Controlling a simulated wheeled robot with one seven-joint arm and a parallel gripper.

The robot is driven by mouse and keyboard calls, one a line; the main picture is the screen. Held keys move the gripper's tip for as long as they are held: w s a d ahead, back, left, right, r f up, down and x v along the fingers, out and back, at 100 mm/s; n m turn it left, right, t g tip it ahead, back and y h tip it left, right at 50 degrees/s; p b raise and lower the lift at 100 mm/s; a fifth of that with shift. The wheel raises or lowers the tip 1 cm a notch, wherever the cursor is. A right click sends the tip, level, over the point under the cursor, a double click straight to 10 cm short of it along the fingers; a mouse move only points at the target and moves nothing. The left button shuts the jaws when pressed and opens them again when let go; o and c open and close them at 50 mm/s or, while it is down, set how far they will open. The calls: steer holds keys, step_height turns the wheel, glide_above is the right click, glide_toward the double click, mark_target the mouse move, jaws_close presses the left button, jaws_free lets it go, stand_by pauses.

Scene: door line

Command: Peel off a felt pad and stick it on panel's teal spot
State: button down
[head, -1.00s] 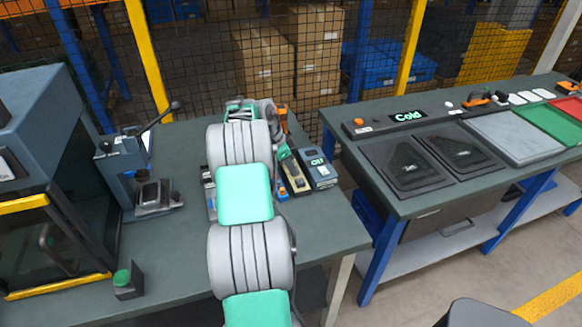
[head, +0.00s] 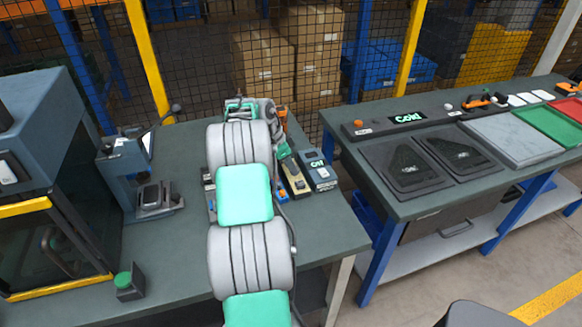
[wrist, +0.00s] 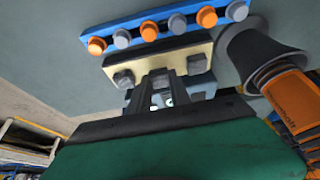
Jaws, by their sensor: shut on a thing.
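In the wrist view my gripper (wrist: 163,82) has its dark fingers close together at the middle of a cream strip (wrist: 150,66). One dark grey pad (wrist: 123,79) shows left of the fingers and another grey pad (wrist: 197,64) right of them. The fingers are shut on a pad between these two, which they mostly hide. In the head view the strip (head: 293,177) lies on the left bench, beside my arm; my fingertips are hidden there. Two dark panels, a left one (head: 375,160) and a right one (head: 487,163), lie on the right bench. I cannot make out a teal spot.
A blue rail (wrist: 163,25) with orange and grey knobs lies beside the strip. An orange tool with a grey cone (wrist: 262,55) is close on the right. A grey box with a lit display (head: 320,178) is beside the strip. A gap separates the benches.

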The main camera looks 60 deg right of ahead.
steer(key=shift+r+p, duration=1.45)
steer(key=shift+r, duration=1.1)
steer(key=w+a+r+n+t, duration=0.2)
steer(key=w+a+r+n, duration=0.15)
steer(key=w+a, duration=0.4)
steer(key=w+a+r+n+t+h, duration=0.1)
steer(key=w+a+r+n, duration=0.2)
steer(key=w+a+n, duration=0.4)
steer(key=w+a+r+n+t, duration=0.25)
steer(key=w+a, duration=0.25)
steer(key=a, duration=0.4)
steer(key=a+r+n+t+y, duration=0.1)
steer(key=a+n, duration=0.6)
steer(key=a, duration=0.9)
steer(key=s+a+r+n+t+y, duration=0.1)
steer(key=a+r+n+y, duration=0.2)
steer(key=a+n, duration=0.4)
steer(key=a+r, duration=0.1)
steer(key=a, duration=0.8)
steer(key=shift+a+r, duration=0.2)
